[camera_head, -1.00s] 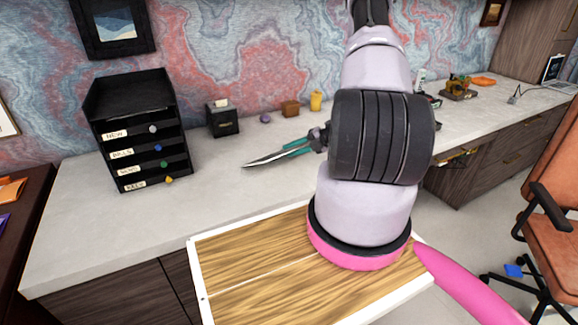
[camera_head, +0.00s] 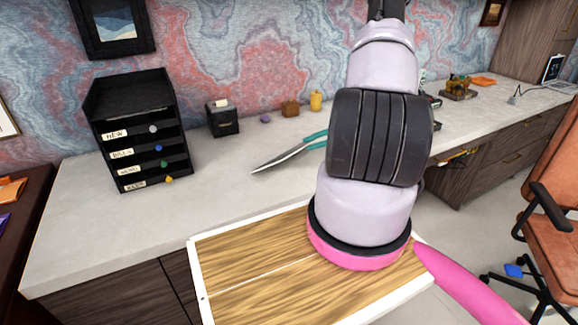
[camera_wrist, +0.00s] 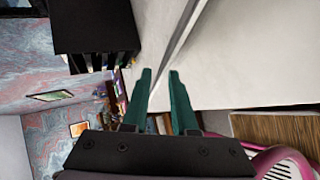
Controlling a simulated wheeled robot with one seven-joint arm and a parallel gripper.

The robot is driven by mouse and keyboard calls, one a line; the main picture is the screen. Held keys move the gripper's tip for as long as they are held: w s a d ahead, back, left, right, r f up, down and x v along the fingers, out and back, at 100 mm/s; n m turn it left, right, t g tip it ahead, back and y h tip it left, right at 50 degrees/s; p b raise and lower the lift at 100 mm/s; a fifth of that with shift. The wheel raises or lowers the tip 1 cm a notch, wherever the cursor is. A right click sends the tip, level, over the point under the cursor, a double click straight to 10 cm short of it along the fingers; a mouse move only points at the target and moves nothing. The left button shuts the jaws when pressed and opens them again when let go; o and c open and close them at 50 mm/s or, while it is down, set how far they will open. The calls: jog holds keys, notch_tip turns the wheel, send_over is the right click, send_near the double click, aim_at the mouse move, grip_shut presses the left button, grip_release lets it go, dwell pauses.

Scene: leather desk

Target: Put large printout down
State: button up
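The large printout (camera_head: 277,161) shows as a thin grey sheet, seen nearly edge-on above or on the light desk (camera_head: 100,215); I cannot tell whether it touches the desk. In the wrist view the printout (camera_wrist: 188,28) is a narrow strip reaching down toward the gap between my fingertips. My gripper (camera_head: 314,139) has teal fingers at the sheet's right end. My arm hides part of the gripper and perhaps part of the sheet.
A black labelled letter tray (camera_head: 140,135) stands at the left of the desk. A black box (camera_head: 222,118), a brown box (camera_head: 290,108) and a yellow cup (camera_head: 316,101) stand along the wall. The desk's front left is clear. An orange chair (camera_head: 550,170) is at the right.

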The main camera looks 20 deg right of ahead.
jog(key=shift+r, duration=0.1)
notch_tip(320, 180, up, 7)
jog(key=s+d, duration=0.1)
jog(key=d, duration=0.1)
jog(key=shift+s, duration=0.35)
jog(key=shift+r, duration=0.2)
jog(key=s+a+r+n+g+h, duration=0.1)
jog(key=s+a+r+n+g, duration=0.15)
jog(key=a+r+n, duration=0.65)
jog(key=s+a+r+n+g+h, duration=0.1)
jog(key=a+r+n+g, duration=0.2)
jog(key=a+r+n, duration=0.55)
jog(key=s+a+r+n+t+h, duration=0.2)
jog(key=s+r+n, duration=0.4)
jog(key=n, duration=0.5)
jog(key=s+a+r+n+t+h, duration=0.1)
jog(key=s+r+n+t+h, duration=0.2)
jog(key=s+r+n, duration=0.3)
notch_tip(320, 180, up, 3)
jog(key=n, duration=0.5)
jog(key=shift+a+r, duration=0.15)
jog(key=shift+a, duration=0.25)
